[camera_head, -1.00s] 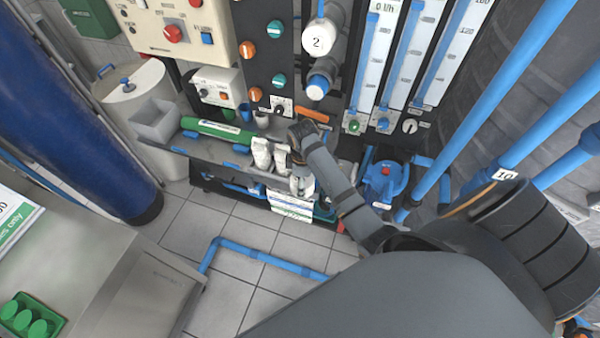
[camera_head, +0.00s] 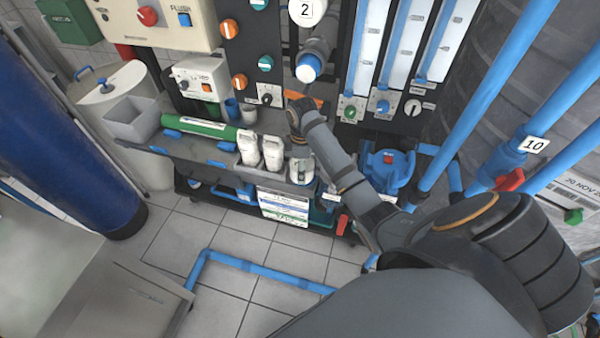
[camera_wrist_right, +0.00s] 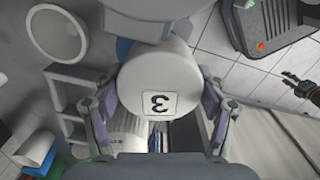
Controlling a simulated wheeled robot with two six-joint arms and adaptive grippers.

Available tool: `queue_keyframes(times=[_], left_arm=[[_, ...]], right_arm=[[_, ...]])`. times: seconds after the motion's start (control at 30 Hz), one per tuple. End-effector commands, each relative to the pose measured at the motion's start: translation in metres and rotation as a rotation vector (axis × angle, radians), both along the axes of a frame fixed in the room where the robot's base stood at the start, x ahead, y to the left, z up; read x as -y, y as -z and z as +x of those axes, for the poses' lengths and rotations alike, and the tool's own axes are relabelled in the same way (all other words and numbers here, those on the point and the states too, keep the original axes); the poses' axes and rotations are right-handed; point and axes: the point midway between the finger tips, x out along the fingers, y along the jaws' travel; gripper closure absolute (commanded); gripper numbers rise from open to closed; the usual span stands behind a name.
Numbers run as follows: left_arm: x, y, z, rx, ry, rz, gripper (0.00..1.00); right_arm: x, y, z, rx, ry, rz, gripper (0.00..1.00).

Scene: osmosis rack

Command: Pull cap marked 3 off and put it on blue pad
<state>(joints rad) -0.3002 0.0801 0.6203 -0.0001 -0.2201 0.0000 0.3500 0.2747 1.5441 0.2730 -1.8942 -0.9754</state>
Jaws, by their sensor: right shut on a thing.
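In the right wrist view, a white round cap marked 3 (camera_wrist_right: 158,85) sits between the fingers of my right gripper (camera_wrist_right: 160,105), which is shut on it. A blue patch shows beside the cap's edge there; I cannot tell what it belongs to. In the head view my right arm reaches to the front of the grey shelf, and its wrist and gripper (camera_head: 301,168) are beside two white bottles. Several flat blue patches (camera_head: 218,163) lie along the shelf; I cannot tell which is the blue pad. A dark jointed shape at the wrist view's right edge may be my left gripper.
A housing end with a blue ring (camera_head: 309,68) and a cap marked 2 (camera_head: 305,11) are above. White bottles (camera_head: 248,150), a green tube (camera_head: 200,128) and a grey bin (camera_head: 132,118) stand on the shelf. A blue pump (camera_head: 388,170) is at right.

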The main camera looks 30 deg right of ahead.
Motion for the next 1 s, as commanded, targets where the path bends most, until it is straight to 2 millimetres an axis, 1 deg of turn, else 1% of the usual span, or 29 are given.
queue_keyframes(times=[0.03,0.17,0.2,0.23,0.4,0.7,0.73,0.9,1.0], left_arm=[[0.0,0.012,0.0,0.0,0.0,0.0,0.6],[0.0,0.024,0.0,0.0,0.0,0.0,0.6],[0.001,0.017,0.0,0.0,0.0,-0.001,0.6],[0.001,0.016,0.0,0.0,0.0,-0.001,0.6],[0.001,0.015,0.0,0.0,0.0,-0.001,0.6],[0.001,0.015,0.0,0.0,0.0,-0.001,0.6],[0.001,0.015,0.0,0.0,0.0,-0.001,0.6],[0.001,0.015,0.0,0.0,0.0,-0.001,0.6],[0.001,0.015,0.0,0.0,0.0,-0.001,0.6]], right_arm=[[0.003,0.008,0.003,0.002,0.0,-0.002,0.8],[0.008,0.012,0.007,0.003,0.0,-0.001,0.8],[0.007,0.011,0.006,0.0,0.0,0.0,0.8],[0.007,0.013,0.006,-0.001,0.0,0.001,0.8],[0.007,0.021,0.006,0.001,0.001,-0.001,0.8],[0.007,0.023,0.006,0.001,0.001,-0.001,0.8],[0.007,0.023,0.006,0.001,0.001,-0.001,0.25],[0.007,0.023,0.006,0.002,0.001,0.0,0.02],[0.007,0.023,0.006,0.001,0.001,0.0,0.01]])
